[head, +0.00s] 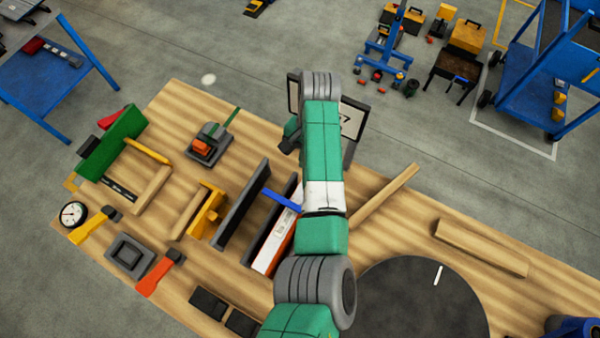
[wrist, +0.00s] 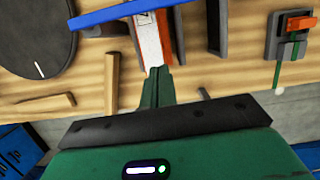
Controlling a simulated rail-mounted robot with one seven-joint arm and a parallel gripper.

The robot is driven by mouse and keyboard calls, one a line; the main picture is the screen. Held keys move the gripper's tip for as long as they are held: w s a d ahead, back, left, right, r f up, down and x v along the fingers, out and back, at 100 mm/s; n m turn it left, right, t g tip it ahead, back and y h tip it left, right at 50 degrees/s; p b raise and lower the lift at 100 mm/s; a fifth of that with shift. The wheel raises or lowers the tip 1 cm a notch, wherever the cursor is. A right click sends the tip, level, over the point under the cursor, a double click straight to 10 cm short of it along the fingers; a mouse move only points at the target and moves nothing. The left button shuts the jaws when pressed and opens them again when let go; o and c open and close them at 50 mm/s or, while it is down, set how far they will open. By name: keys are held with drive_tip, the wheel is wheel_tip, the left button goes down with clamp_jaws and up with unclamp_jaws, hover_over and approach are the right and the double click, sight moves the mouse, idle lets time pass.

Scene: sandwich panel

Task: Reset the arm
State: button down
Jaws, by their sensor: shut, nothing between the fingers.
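My arm is the task's object; its green and grey links cross the middle of the head view. My gripper (wrist: 157,76) shows in the wrist view as green fingers closed together, with nothing held. In that view its tips overlap the lower end of a white and orange panel (wrist: 150,40); I cannot tell the gap between them. The panel also shows in the head view (head: 272,245), standing between dark upright plates and partly hidden by my arm. In the head view the fingertips are not clearly visible.
A blue bar (head: 282,200) lies across the panel slot. A round dark disc (head: 425,305) and wooden blocks (head: 480,248) are at right on the wooden table (head: 400,230).

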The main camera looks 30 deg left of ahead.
drive_tip(key=shift+v, duration=1.95)
drive_tip(key=w+a+r+n+t+y+p, duration=0.1)
drive_tip(key=w+a+r+t+y, duration=0.15)
drive_tip(key=r, duration=0.35)
drive_tip(key=w+a+r+t+y+p, duration=0.1)
drive_tip(key=w+a+r+t, duration=0.1)
drive_tip(key=w+r+t, duration=0.35)
wheel_tip(320, 180, up, 16)
drive_tip(key=d+t+y+p, duration=0.1)
drive_tip(key=d+t+y, duration=0.15)
drive_tip(key=t, duration=0.25)
drive_tip(key=s+d+r+t+h+p, duration=0.1)
drive_tip(key=s+d+r+t, duration=0.3)
drive_tip(key=r, duration=0.6)
drive_tip(key=s+d+r+t+h+p, duration=0.1)
drive_tip(key=d+r+t, duration=0.45)
drive_tip(key=r, duration=0.45)
drive_tip(key=s+d+r+t+h, duration=0.2)
drive_tip(key=s+d+r, duration=0.2)
drive_tip(key=s+r, duration=0.1)
drive_tip(key=s+d+r+m+t+h+p, duration=0.1)
drive_tip(key=s+d+r+t+h, duration=0.1)
drive_tip(key=s+r, duration=0.4)
drive_tip(key=s+d+t, duration=0.1)
drive_tip(key=s+d, duration=0.1)
drive_tip(key=shift+s+d+r, duration=0.2)
drive_tip(key=shift+d+r, duration=0.1)
drive_tip(key=shift+d, duration=0.05)
